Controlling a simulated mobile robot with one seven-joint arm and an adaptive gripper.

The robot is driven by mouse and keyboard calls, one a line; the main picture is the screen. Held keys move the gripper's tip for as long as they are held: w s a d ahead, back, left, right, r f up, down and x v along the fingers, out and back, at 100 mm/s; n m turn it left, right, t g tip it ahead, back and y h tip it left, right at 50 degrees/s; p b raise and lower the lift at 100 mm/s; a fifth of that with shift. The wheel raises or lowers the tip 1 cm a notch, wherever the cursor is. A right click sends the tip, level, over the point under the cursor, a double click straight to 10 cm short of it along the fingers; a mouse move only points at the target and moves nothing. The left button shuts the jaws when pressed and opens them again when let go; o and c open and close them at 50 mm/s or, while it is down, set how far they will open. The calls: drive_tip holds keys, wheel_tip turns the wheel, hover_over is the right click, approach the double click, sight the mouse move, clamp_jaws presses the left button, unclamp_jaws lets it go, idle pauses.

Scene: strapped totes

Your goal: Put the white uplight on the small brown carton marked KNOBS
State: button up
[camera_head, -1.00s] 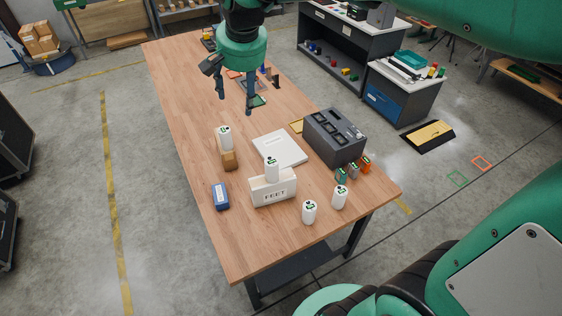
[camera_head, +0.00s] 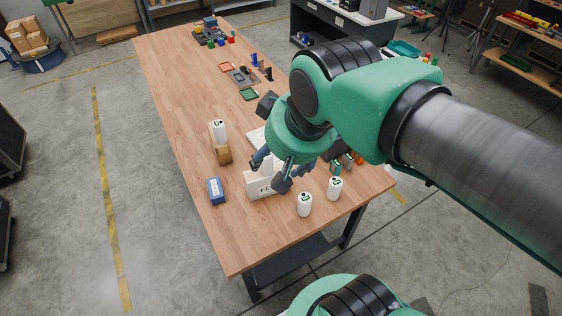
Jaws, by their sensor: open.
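Several white cylinders with dark and green marks on top look alike, and I cannot tell which is the uplight. One white cylinder (camera_head: 219,131) stands at or on a small brown carton (camera_head: 223,154) on the table's left half; whether it is on or behind it is unclear, and no lettering is readable. Two more white cylinders (camera_head: 304,204) (camera_head: 334,189) stand upright near the front edge. My gripper (camera_head: 271,172) is open, fingers down, over the white FEET box (camera_head: 262,188). The cylinder seen earlier at this box is mostly hidden by my gripper.
A blue box (camera_head: 216,191) lies left of the FEET box. My arm hides most of the grey machine and the white flat item. Small green and orange items (camera_head: 345,161) sit at the right edge. The table's (camera_head: 185,90) left side is largely clear.

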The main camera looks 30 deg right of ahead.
drive_tip(key=shift+s+f, duration=0.55)
drive_tip(key=shift+s, duration=0.35)
drive_tip(key=shift+f, duration=0.1)
wheel_tip(320, 180, down, 18)
drive_tip(key=b, duration=1.8)
drive_tip(key=shift+o, duration=0.5)
